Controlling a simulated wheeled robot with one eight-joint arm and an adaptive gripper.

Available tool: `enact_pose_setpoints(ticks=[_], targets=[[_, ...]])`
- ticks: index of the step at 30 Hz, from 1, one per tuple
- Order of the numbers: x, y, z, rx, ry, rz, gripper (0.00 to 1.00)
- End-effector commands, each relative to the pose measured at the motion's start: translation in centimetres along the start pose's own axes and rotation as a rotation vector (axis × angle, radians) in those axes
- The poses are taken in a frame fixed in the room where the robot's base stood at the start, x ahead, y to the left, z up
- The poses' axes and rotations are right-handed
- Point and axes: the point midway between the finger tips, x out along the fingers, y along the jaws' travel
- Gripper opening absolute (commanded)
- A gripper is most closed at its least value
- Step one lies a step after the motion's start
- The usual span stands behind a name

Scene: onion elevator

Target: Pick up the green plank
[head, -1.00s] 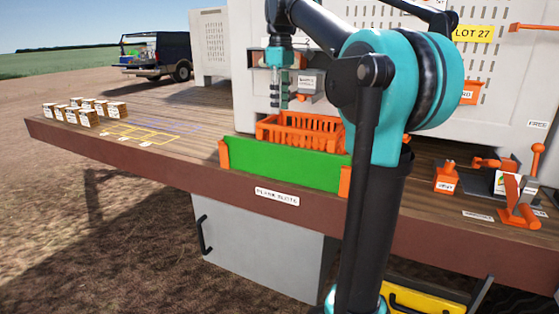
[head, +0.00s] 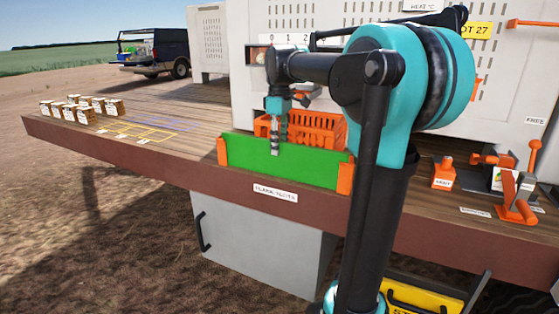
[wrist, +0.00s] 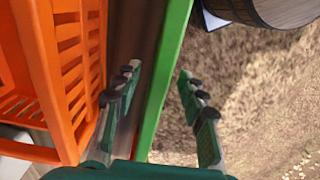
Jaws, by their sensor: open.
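The green plank (head: 240,162) stands on edge along the front edge of the wooden deck, between two orange slot posts. In the wrist view the plank's top edge (wrist: 165,70) runs between my two open fingers. My gripper (head: 275,150) points down at the plank, its fingertips overlapping the plank's upper part in the head view. In the wrist view my gripper (wrist: 158,85) has one finger on the crate side and one on the outer side, with gaps to the plank on both sides. How deep the fingertips reach is hard to tell.
An orange crate (head: 325,127) stands close behind the plank. Orange posts (head: 345,178) flank the plank's ends. Small labelled boxes (head: 83,110) and a yellow grid (head: 140,133) are on the deck at left. Orange fixtures (head: 515,205) stand at right. Open ground lies in front.

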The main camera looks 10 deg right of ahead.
Motion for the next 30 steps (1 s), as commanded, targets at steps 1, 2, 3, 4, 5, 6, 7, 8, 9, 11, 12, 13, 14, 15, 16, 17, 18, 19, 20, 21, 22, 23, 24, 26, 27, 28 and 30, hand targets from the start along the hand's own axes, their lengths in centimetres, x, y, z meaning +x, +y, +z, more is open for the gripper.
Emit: enact_pose_setpoints(ticks=[1,2,3,4,5,6,7,8,9,11,12,13,14,15,16,17,18,19,20,21,22,23,24,26,27,28,30], targets=[[0.8,0.1,0.0,0.001,0.0,0.0,0.41],[1.2,0.1,0.0,0.0,0.0,0.0,0.41],[1.6,0.1,0.0,0.0,0.0,0.0,0.41],[1.9,0.1,0.0,0.0,0.0,0.0,0.41],[2.1,0.1,0.0,0.0,0.0,0.0,0.41],[2.4,0.1,0.0,0.0,0.0,0.0,0.41],[2.5,0.1,0.0,0.0,0.0,0.0,0.41],[2.6,0.1,0.0,0.0,0.0,0.0,0.41],[2.6,0.1,0.0,0.0,0.0,0.0,0.41],[2.6,0.1,0.0,0.0,0.0,0.0,0.41],[2.6,0.1,0.0,0.0,0.0,0.0,0.41],[2.6,0.1,0.0,0.0,0.0,0.0,0.41],[2.6,0.1,0.0,0.0,0.0,0.0,0.41],[2.6,0.1,0.0,0.0,0.0,0.0,0.36],[2.6,0.1,0.0,0.0,0.0,0.0,0.33],[2.6,0.1,0.0,0.0,0.0,0.0,0.29],[2.6,0.1,0.0,0.0,0.0,0.0,0.24],[2.6,0.1,0.0,0.0,0.0,0.0,0.2],[2.6,0.1,0.0,0.0,0.0,0.0,0.17],[2.6,0.1,0.0,0.0,0.0,0.0,0.12],[2.6,0.1,0.0,0.0,0.0,0.0,0.08],[2.6,0.1,0.0,0.0,0.0,0.0,0.04],[2.6,0.1,0.0,0.0,0.0,0.0,0.0],[2.6,0.1,0.0,0.0,0.0,0.0,0.0],[2.6,0.1,0.0,0.0,0.0,0.0,0.0],[2.6,0.1,0.0,0.0,0.0,0.0,0.0],[2.6,0.1,0.0,0.0,0.0,0.0,0.0]])
